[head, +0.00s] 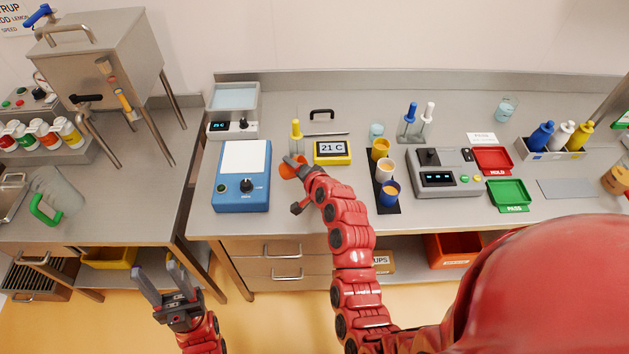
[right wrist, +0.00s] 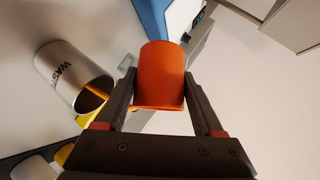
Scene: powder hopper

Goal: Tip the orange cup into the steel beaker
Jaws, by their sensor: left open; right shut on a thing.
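The orange cup (head: 288,169) is held by my right gripper (head: 294,165), near the right edge of the blue device. In the right wrist view the orange cup (right wrist: 161,75) sits between the two dark fingers, which press on its sides. Its contents do not show. A steel beaker (right wrist: 68,72) with black lettering starting "WAS" stands beside the cup in that view, apart from it, with a yellow-orange stick inside. In the head view a yellow-topped item shows just behind the cup. My left gripper (head: 166,283) is open and empty, low in front of the benches.
A blue device (head: 242,190) with a white top is left of the cup. A yellow timer-like display (head: 332,152) is to its right. Yellow, white and blue cups stand on a dark mat (head: 386,208). A steel hopper (head: 100,50) stands on the left bench.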

